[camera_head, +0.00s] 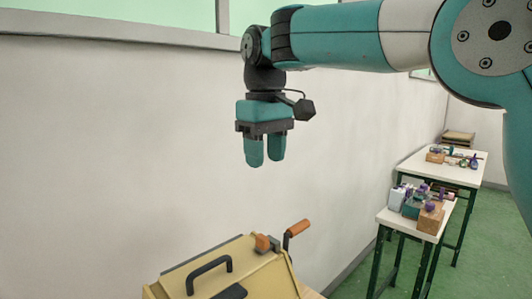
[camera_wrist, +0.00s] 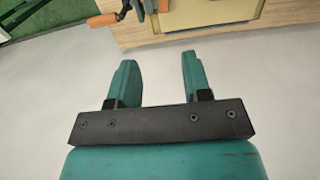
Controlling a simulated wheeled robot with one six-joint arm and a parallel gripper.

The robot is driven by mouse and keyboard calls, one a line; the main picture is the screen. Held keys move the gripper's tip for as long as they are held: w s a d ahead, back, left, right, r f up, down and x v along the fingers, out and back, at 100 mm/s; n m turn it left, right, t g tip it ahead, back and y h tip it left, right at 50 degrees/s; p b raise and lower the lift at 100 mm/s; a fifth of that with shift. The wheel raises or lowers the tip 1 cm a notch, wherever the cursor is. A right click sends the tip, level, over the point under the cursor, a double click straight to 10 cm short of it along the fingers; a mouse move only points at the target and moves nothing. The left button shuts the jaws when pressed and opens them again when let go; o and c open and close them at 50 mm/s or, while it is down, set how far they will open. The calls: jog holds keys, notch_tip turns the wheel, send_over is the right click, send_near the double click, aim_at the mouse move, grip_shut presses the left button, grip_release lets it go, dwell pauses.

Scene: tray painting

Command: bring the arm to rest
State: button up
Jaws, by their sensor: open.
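My arm reaches in from the upper right of the head view. My gripper (camera_head: 264,162) hangs down from it in the air, in front of the white wall. Its two teal fingers point down with a gap between them. In the wrist view my gripper (camera_wrist: 157,68) is open, and nothing is between its fingers. It is above and apart from the yellow box at the bottom of the head view.
The yellow box (camera_head: 262,272) has a black handle and orange-gripped levers (camera_head: 298,228). It shows partly in the wrist view (camera_wrist: 200,14). Two white-topped tables with small objects stand at the right, a near one (camera_head: 408,222) and a far one (camera_head: 415,164). Green floor (camera_head: 490,255) is free beside them.

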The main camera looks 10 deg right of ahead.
jog(key=s+d+f+y+b, duration=0.1)
jog(key=s+d+f, duration=0.1)
jog(key=s+f, duration=0.3)
jog(key=s+d+f+y, duration=0.1)
jog(key=s+f, duration=0.5)
jog(key=s, duration=0.6)
jog(key=s+d+f+y+b, duration=0.1)
jog(key=s+d+f+y, duration=0.1)
jog(key=s+f, duration=0.3)
jog(key=s+d, duration=0.1)
jog(key=s, duration=0.3)
jog(key=shift+s+f+b, duration=0.15)
jog(key=shift+f+b, duration=0.2)
jog(key=shift+f, duration=0.05)
dwell(1.2)
